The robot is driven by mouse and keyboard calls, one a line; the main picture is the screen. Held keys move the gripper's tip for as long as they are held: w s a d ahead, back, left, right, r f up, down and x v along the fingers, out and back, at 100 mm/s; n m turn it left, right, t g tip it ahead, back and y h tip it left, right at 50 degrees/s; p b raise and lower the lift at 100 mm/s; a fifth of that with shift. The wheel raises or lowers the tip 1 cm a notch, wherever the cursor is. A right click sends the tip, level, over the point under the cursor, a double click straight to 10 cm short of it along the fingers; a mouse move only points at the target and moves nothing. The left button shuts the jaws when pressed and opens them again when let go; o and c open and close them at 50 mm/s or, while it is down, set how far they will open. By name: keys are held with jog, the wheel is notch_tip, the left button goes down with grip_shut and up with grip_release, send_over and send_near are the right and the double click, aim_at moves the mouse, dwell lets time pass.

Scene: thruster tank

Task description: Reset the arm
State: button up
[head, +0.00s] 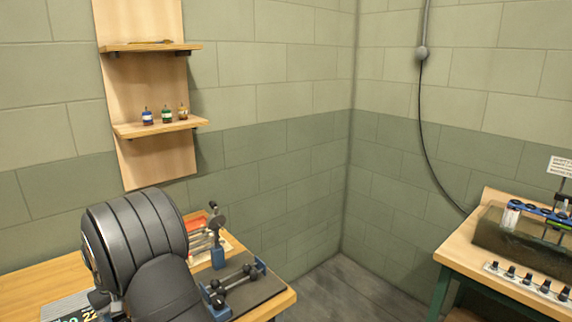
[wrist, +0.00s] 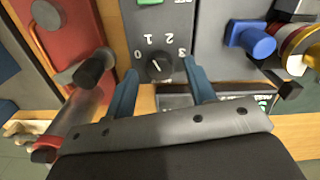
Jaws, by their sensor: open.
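My gripper (wrist: 160,70) shows in the wrist view with its two blue-grey fingers apart and nothing held between them. I cannot tell how far the tips are from the knob. In the head view, large dark rounded parts of my arm fill the lower left, and I cannot make out the fingers there.
The head view shows a wooden bench (head: 40,268), a shelf (head: 160,127) with small bottles, and a water tank (head: 520,245) at right.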

jog(key=shift+f, duration=0.55)
notch_tip(320, 180, up, 17)
notch_tip(320, 180, down, 17)
jog(key=shift+f, duration=0.2)
jog(key=shift+r+n, duration=0.25)
jog(key=shift+n, duration=0.65)
jog(key=n, duration=0.7)
jog(key=shift+n, duration=0.4)
jog(key=shift+r, duration=3.5)
jog(key=shift+f, duration=0.1)
